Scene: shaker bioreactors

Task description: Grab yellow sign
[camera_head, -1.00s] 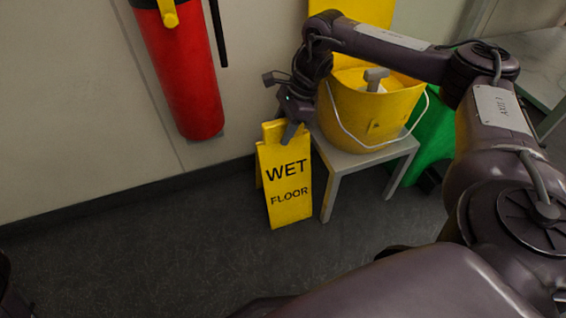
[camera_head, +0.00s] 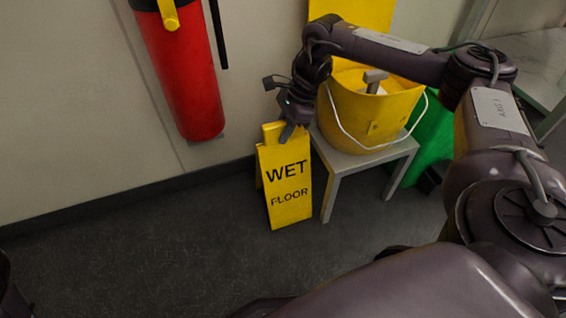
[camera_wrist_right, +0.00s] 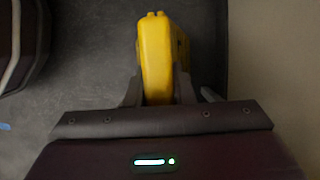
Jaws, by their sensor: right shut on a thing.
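The yellow wet floor sign (camera_head: 288,190) stands upright on the dark floor near the wall, left of the small grey table. My right gripper (camera_head: 287,133) is at the sign's top edge, its fingers shut on it. In the right wrist view the yellow sign (camera_wrist_right: 158,55) sits between the two fingers of my right gripper (camera_wrist_right: 158,92). The far finger is partly hidden behind the sign in the head view. My left gripper is not in view.
A grey table (camera_head: 345,172) holds a yellow bucket (camera_head: 365,115) close beside my right forearm. A red fire extinguisher (camera_head: 188,85) hangs on the wall. A green object (camera_head: 425,140) stands behind the table. The floor at left is clear.

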